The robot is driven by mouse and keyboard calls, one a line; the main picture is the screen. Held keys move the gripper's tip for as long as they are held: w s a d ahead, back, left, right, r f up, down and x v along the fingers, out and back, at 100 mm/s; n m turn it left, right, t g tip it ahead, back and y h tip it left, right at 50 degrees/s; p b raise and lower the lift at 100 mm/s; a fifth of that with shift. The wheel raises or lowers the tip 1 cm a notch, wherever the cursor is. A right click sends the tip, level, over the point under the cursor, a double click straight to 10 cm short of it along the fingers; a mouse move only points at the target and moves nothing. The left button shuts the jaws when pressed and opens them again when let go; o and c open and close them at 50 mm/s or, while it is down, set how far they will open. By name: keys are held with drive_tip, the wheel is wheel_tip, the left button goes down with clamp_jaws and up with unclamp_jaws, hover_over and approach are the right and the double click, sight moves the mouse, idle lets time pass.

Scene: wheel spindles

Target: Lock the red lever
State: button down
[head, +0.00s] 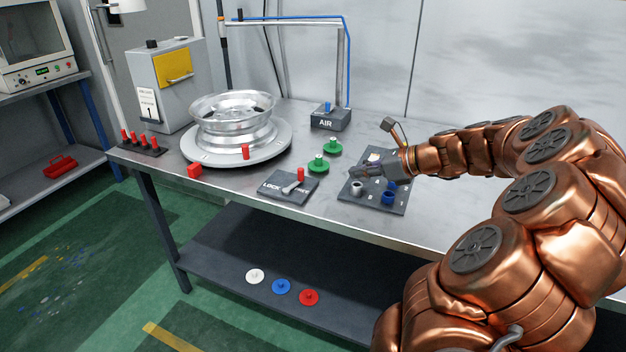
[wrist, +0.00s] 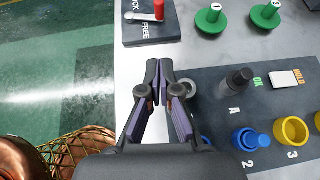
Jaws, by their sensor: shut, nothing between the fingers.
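The red lever (head: 300,174) is a grey arm with an upright red knob, mounted on a dark plate (head: 273,190) marked LOCK and FREE. The knob end lies toward the FREE side, at the plate's right in the head view. The lever (wrist: 158,9) and plate (wrist: 150,33) are cut off at the top of the wrist view. My gripper (head: 358,171) is shut and empty, to the right of the lever and apart from it, over the edge of a dark sorting board. In the wrist view my gripper's fingertips (wrist: 158,72) point toward the plate.
Two green knobs (head: 318,165) (head: 332,147) stand behind the plate. The sorting board (head: 398,208) holds blue, yellow and grey pieces. A silver wheel (head: 233,120) sits on a round base at left. Bare table lies between plate and board.

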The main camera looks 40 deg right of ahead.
idle(0.3)
drive_tip(key=x, duration=0.9)
drive_tip(key=shift+w+a+f, duration=0.1)
drive_tip(key=shift+w+f, duration=0.05)
drive_tip(key=shift+w, duration=0.05)
drive_tip(key=w, duration=0.1)
drive_tip(key=w+a, duration=0.1)
drive_tip(key=shift+w+a+p, duration=0.1)
drive_tip(key=shift+w+p, duration=0.25)
drive_tip(key=shift+w+a, duration=0.3)
drive_tip(key=shift+w, duration=0.35)
